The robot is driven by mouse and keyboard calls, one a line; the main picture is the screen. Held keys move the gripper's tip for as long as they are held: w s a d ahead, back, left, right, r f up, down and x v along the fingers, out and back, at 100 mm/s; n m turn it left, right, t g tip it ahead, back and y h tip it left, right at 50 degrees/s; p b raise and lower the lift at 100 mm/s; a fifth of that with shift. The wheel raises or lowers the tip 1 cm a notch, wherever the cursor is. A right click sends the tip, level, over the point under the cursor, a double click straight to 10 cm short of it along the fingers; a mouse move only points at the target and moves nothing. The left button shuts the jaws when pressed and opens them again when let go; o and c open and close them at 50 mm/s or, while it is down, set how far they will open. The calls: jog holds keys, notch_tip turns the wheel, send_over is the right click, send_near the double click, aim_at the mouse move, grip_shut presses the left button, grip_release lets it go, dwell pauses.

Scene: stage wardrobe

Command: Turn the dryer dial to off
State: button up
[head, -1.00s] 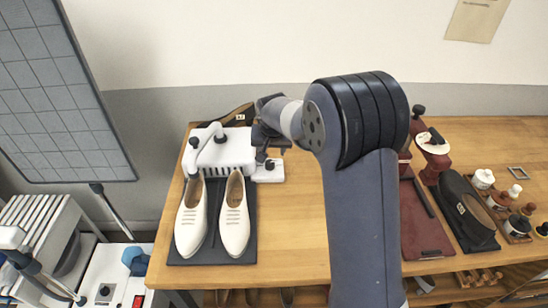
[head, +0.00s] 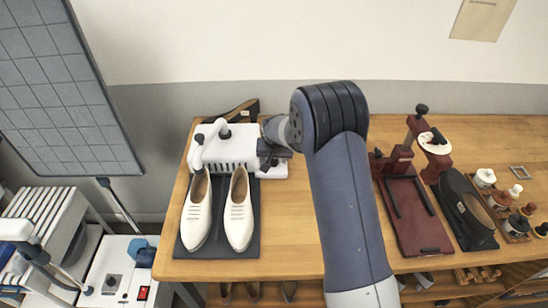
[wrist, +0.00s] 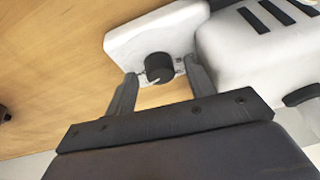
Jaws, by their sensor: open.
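The white shoe dryer (head: 228,150) stands at the back left of the wooden table, with vent slots and two white tubes. A pair of cream shoes (head: 238,212) sits in front of it on a dark mat. The black round dial (wrist: 158,66) sits on a small white plate (wrist: 135,40) at the dryer's right side; it bears a pale pointer line. My gripper (wrist: 159,73) is open, with one fingertip on each side of the dial. I cannot tell whether they touch it. In the head view my gripper (head: 272,156) covers the dial.
A dark red press (head: 412,215) and a black shoe (head: 466,210) stand to the right, beside several small bottles (head: 485,178). A machine with a red switch (head: 142,293) is at lower left. The table's middle is bare behind my arm.

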jog(key=shift+c, duration=0.5)
jog(key=c, duration=0.9)
